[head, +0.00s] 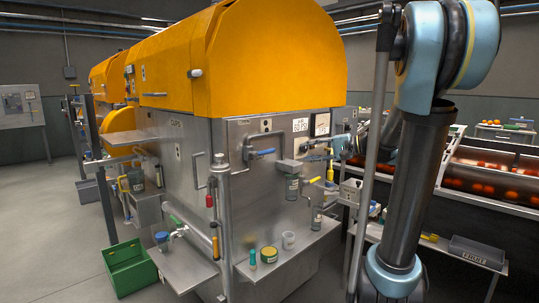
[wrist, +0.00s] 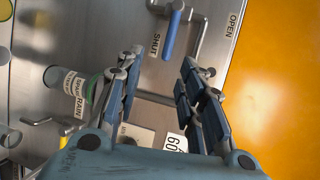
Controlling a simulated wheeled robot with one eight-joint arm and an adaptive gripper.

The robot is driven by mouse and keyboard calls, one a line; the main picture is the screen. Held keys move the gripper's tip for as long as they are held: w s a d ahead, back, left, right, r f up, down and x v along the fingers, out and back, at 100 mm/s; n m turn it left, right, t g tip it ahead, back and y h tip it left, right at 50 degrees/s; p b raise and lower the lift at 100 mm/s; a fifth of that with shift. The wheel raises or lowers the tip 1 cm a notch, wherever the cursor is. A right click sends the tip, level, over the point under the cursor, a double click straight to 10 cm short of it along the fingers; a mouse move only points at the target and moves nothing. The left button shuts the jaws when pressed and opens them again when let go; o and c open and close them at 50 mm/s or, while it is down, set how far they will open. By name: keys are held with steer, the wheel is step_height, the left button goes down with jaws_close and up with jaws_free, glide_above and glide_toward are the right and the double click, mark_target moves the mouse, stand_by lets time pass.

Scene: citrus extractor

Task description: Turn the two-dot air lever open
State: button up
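A blue lever (head: 262,152) sits on the upper steel front panel, and in the head view it points roughly level to the right. The wrist view shows the blue lever (wrist: 171,33) lying beside a SHUT label (wrist: 155,45); an OPEN label (wrist: 233,24) is further off toward the orange hood. A small marked plate (head: 266,124) is above the lever, its dots too small to count. My gripper (head: 342,147) is right of the lever near the panel. In the wrist view my gripper (wrist: 162,61) is open and empty, with the lever's free end seen between the fingertips, contact not visible.
A labelled jar (head: 292,187) hangs below and right of the lever. A bent metal handle (wrist: 200,40) is beside the lever. A yellow lever (head: 313,180) is lower right. The orange hood (head: 278,55) overhangs above; a shelf (head: 290,255) with cups is below.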

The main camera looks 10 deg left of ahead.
steer(key=w, duration=0.1)
glide_toward(269, 152)
steer(key=shift+y, duration=0.3)
steer(key=x, duration=0.3)
steer(key=w+x, duration=0.1)
steer(key=x, duration=0.6)
steer(key=shift+w+f, duration=0.3)
steer(key=shift+f, duration=0.05)
jaws_close()
